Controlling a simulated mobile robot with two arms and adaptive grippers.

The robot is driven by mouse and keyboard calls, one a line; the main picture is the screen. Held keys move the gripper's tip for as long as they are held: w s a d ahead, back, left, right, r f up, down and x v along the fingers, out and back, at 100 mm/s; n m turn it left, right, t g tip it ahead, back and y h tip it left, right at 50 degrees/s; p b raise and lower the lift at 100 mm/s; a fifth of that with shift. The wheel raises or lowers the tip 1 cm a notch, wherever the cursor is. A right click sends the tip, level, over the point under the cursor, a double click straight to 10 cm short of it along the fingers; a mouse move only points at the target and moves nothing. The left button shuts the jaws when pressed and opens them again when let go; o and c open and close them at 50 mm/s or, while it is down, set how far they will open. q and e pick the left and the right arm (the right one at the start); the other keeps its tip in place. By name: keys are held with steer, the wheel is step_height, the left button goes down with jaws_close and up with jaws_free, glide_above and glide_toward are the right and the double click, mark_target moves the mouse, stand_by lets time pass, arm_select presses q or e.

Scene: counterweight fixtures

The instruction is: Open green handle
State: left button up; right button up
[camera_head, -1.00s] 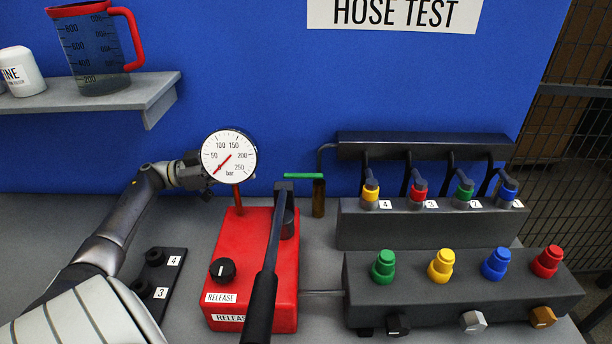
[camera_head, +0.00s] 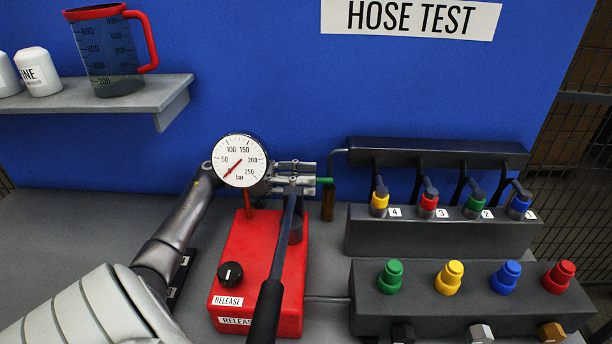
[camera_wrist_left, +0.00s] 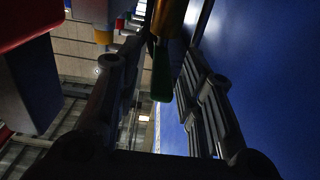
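The green handle (camera_head: 325,180) is a short horizontal bar on top of a brass valve (camera_head: 328,202), behind the red pump. Its left part is hidden by my left gripper (camera_head: 312,178), which reaches in from behind the gauge. The gripper's fingers are apart, with the handle at their tips. In the left wrist view the green handle (camera_wrist_left: 161,78) lies between the two open fingers (camera_wrist_left: 160,100). I see a gap on both sides there, so the fingers do not appear closed on it. My right gripper is not in view.
The pressure gauge (camera_head: 241,160) stands right in front of my left wrist. The red pump (camera_head: 260,262) and its black lever (camera_head: 277,270) are close below. A dark hose manifold (camera_head: 440,153) is to the right. A shelf (camera_head: 130,96) hangs at upper left.

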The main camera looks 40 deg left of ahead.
arm_select(q)
steer(key=shift+w+d, duration=0.15)
steer(key=shift+w, duration=0.05)
jaws_close()
stand_by(0.3)
steer(key=p, duration=0.2)
steer(key=n+t+y+p, duration=0.1)
steer(key=shift+s+d+r+p, duration=0.2)
steer(key=shift+s+r+p, duration=0.05)
steer(key=shift+p, duration=0.1)
steer(key=shift+f+n+t+y+p, duration=0.3)
steer(key=shift+t+y+p, duration=0.1)
steer(key=shift+p, duration=0.15)
